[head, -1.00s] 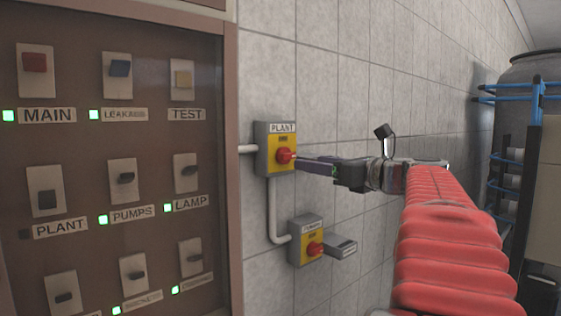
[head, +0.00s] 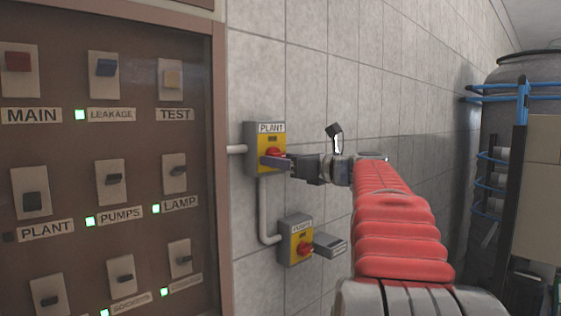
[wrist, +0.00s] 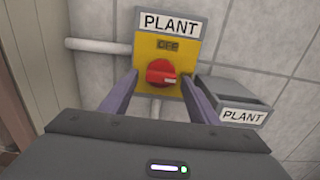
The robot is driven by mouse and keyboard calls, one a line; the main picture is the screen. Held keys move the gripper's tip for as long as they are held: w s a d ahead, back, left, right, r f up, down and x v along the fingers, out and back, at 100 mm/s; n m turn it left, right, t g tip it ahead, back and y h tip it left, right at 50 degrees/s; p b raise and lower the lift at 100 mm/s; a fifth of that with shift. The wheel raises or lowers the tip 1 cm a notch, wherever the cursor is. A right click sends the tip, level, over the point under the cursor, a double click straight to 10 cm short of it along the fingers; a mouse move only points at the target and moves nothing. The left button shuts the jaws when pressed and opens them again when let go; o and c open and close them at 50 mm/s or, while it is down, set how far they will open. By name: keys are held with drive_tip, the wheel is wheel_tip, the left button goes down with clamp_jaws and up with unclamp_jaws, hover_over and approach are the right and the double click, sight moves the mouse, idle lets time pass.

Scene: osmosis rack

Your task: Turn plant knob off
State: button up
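The red plant knob (head: 275,153) sits on a yellow-faced grey box labelled PLANT (head: 250,140) on the tiled wall. In the wrist view the knob (wrist: 160,72) shows a pale mark at its lower right, and a small window above it reads OFF. My gripper (wrist: 161,97) is open, with one purple finger on each side of the knob's lower part. The fingers look apart from the knob, though exact contact is unclear. In the head view my gripper (head: 276,162) is right at the box and covers part of the knob.
A second yellow box with a red knob (head: 296,243) is below. A grey box labelled PLANT (wrist: 240,100) juts out right of the knob. The brown switch cabinet (head: 130,150) stands left; its PLANT lamp (head: 9,237) is dark.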

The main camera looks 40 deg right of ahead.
drive_tip(key=c, duration=0.9)
drive_tip(key=shift+a, duration=0.2)
drive_tip(key=shift+c, duration=0.5)
drive_tip(key=shift+d, duration=0.15)
drive_tip(key=shift+n, duration=0.4)
drive_tip(key=n, duration=1.7)
drive_tip(key=shift+d+r, duration=0.2)
drive_tip(key=shift+d, duration=0.15)
